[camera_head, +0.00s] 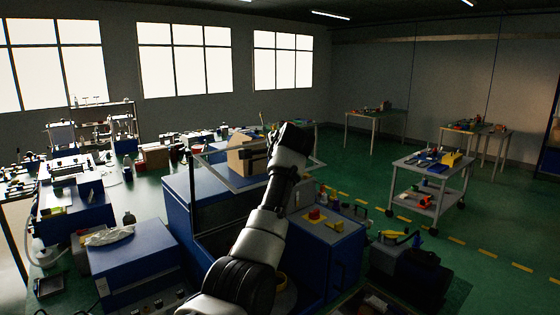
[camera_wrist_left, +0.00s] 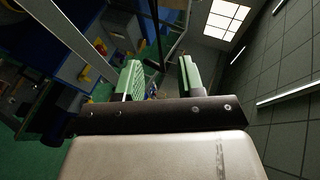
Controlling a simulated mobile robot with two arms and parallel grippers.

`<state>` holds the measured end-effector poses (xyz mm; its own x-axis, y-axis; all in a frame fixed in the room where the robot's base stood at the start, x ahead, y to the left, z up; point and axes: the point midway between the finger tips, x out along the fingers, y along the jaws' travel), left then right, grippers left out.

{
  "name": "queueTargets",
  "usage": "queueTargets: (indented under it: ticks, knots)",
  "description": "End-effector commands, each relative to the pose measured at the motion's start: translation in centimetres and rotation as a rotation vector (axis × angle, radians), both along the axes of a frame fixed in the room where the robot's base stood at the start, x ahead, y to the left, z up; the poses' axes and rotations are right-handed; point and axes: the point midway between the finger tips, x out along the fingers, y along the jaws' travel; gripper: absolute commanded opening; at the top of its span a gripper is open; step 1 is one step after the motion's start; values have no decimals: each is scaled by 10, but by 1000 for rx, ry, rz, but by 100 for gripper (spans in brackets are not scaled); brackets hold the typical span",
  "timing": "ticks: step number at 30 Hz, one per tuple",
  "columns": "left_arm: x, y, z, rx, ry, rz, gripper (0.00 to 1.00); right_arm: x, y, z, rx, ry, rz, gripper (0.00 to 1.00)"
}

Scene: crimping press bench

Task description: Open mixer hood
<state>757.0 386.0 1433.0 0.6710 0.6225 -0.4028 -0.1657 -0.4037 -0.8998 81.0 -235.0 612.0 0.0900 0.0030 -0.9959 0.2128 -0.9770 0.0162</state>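The mixer is a blue cabinet (camera_head: 182,214) in the middle of the head view. Its hood (camera_head: 219,183) is a thin metal frame with see-through sides, and its upper edge stands raised above the cabinet. My left arm crosses in front of the mixer and hides part of it. My left gripper (camera_head: 277,137) is at the hood's upper frame, with its fingertips hard to make out. In the left wrist view its green-padded fingers (camera_wrist_left: 160,68) are apart, with no object clearly between them. Whether they touch the frame cannot be told. My right gripper is not in view.
A blue box with a red and yellow button (camera_head: 314,214) stands right of my arm. A blue machine (camera_head: 133,252) stands at the front left. A cluttered bench lies behind it. A wheeled cart (camera_head: 429,178) stands at right, with green floor around it.

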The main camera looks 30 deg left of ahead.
Motion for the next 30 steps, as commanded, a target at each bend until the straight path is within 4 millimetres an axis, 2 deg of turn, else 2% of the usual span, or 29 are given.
queueTargets:
  ticks: [1,3,9,30]
  knots:
    - [-5,-5,-1,0,-3,-1,39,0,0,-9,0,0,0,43]
    - [-12,-11,4,0,-3,-1,39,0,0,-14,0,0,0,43]
    - [-24,-22,13,-1,-1,0,39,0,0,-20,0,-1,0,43]
    - [-25,-23,15,-1,1,0,39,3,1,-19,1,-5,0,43]
